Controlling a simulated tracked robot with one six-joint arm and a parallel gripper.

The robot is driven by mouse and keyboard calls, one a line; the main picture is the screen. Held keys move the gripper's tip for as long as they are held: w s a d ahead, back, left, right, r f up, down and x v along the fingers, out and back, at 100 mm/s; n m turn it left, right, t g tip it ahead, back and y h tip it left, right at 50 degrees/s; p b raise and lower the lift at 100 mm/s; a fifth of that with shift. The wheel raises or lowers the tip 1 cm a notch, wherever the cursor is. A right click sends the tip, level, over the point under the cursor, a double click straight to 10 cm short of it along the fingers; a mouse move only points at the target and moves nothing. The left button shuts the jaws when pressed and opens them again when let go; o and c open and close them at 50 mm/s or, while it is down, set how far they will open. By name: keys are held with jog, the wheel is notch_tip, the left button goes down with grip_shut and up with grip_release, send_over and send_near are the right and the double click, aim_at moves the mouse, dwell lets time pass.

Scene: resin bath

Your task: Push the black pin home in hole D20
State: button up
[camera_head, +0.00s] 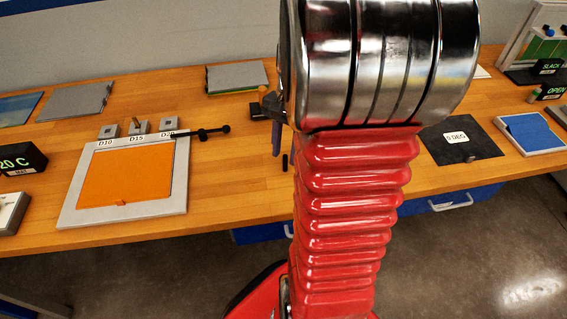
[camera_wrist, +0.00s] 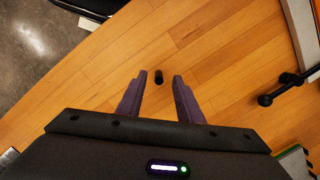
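The black pin (camera_head: 285,162) is a short dark cylinder on the wooden bench, beside my arm. In the wrist view the pin (camera_wrist: 159,77) appears in the gap between my fingertips, apart from both; its height relative to them is unclear. My gripper (camera_wrist: 159,80) is open, with two purple fingers. In the head view my gripper (camera_head: 277,152) is mostly hidden behind my arm, with a purple finger showing just above and left of the pin. Hole D20 is at the small grey block (camera_head: 168,124) behind the D20 label; the hole itself is too small to make out.
A black bar with round knobs (camera_head: 203,133) lies across the frame's corner by the D20 label. The grey frame (camera_head: 72,201) holds an orange panel (camera_head: 125,178). Blocks for D10 (camera_head: 109,131) and D15 (camera_head: 138,127) stand left of D20. Bare bench surrounds the pin.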

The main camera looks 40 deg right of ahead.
notch_tip(320, 180, down, 2)
jog(key=shift+a+f, duration=0.1)
jog(key=shift+a, duration=0.05)
dwell(0.5)
grip_shut()
